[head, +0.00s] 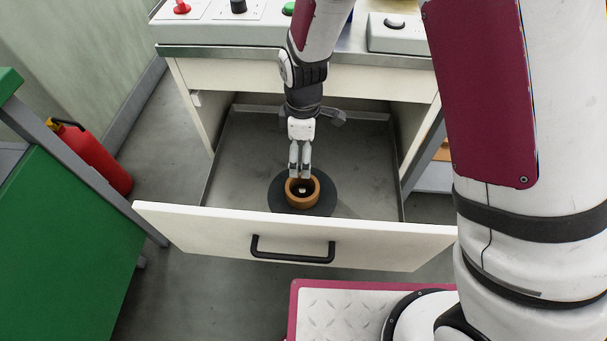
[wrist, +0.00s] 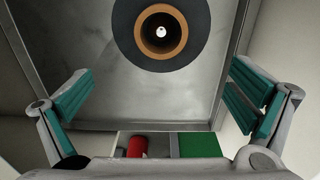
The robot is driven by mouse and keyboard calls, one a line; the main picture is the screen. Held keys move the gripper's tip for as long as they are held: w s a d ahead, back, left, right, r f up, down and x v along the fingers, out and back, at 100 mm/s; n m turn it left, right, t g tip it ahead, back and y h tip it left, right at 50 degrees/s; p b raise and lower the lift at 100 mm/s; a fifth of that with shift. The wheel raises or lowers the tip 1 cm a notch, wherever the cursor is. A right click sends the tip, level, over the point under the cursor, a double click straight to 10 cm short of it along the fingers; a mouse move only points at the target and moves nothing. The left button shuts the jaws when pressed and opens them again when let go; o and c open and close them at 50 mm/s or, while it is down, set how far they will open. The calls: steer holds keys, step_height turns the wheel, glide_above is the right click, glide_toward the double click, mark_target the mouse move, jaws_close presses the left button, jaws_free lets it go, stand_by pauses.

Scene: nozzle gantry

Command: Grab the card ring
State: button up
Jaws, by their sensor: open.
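The card ring (head: 302,203) is a short brown-orange ring. It stands on a round dark disc (head: 278,197) inside the open drawer. In the wrist view the ring (wrist: 161,55) is at the top middle, with the dark disc (wrist: 124,34) around it. A small pale spot shows in the ring's hole. My gripper (head: 300,174) points down into the drawer, just above or behind the ring in the head view. In the wrist view its fingers (wrist: 160,98) are wide apart, with nothing between them. I cannot tell the exact height gap to the ring.
The drawer's front panel (head: 210,230) with a black handle (head: 292,250) is nearest me. The drawer floor (head: 250,150) is otherwise largely bare. Above it is a counter with control boxes (head: 400,38). A red canister (head: 95,155) and a green panel (head: 65,220) stand to the left.

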steer(key=b, duration=0.3)
glide_above(302, 190)
steer(key=shift+n, duration=0.4)
steer(key=f, duration=1.1)
steer(key=shift+a+f, duration=0.2)
steer(key=shift+a, duration=0.2)
steer(key=shift+d+f+b, duration=0.2)
steer(key=shift+f+b, duration=0.55)
steer(key=shift+f, duration=0.7)
steer(key=shift+d+f+b, duration=0.15)
steer(key=shift+f+b, duration=0.55)
steer(key=shift+f, duration=0.75)
steer(key=c, duration=1.1)
